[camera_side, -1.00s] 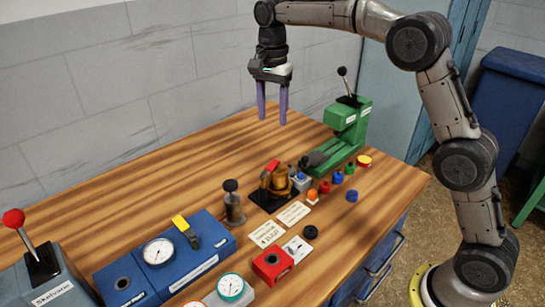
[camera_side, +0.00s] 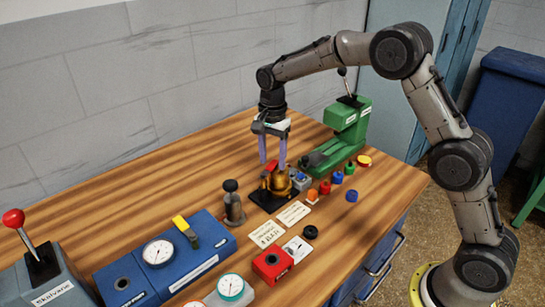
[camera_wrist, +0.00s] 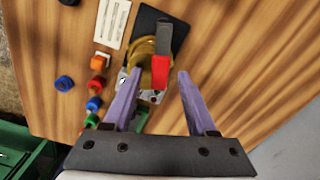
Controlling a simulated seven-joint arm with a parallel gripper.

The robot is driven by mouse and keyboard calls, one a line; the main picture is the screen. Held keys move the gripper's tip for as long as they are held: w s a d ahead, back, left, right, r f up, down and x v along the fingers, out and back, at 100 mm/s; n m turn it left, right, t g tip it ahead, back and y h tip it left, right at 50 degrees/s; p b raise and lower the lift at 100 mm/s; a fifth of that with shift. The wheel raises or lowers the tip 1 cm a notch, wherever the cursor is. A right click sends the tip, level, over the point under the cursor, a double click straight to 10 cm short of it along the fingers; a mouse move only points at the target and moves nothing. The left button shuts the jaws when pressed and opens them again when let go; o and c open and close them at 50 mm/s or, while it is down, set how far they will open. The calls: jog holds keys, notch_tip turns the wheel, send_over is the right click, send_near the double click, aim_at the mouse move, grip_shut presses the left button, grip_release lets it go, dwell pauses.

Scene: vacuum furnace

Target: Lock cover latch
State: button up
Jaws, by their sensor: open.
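The small brass furnace (camera_side: 278,182) stands on a black base plate (camera_side: 262,199) in the middle of the bench. Its latch lever has a red grip (camera_wrist: 160,72) and a dark grey arm (camera_wrist: 163,38), lying across the brass body in the wrist view. My gripper (camera_side: 273,164) points down over the furnace, with two purple fingers. In the wrist view my gripper (camera_wrist: 160,74) is open, with one fingertip on each side of the red grip and gaps between. I cannot tell the exact height of the fingertips above the grip. Part of the furnace is hidden behind the fingers.
A green press (camera_side: 347,132) stands behind right. Several coloured knobs (camera_side: 325,187) and label cards (camera_side: 267,233) lie close by. A dark cylinder (camera_side: 233,205) and a blue gauge box (camera_side: 160,255) stand to the left. The bench at the back left is clear.

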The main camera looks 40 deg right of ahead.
grip_shut()
dwell(0.3)
dwell(1.1)
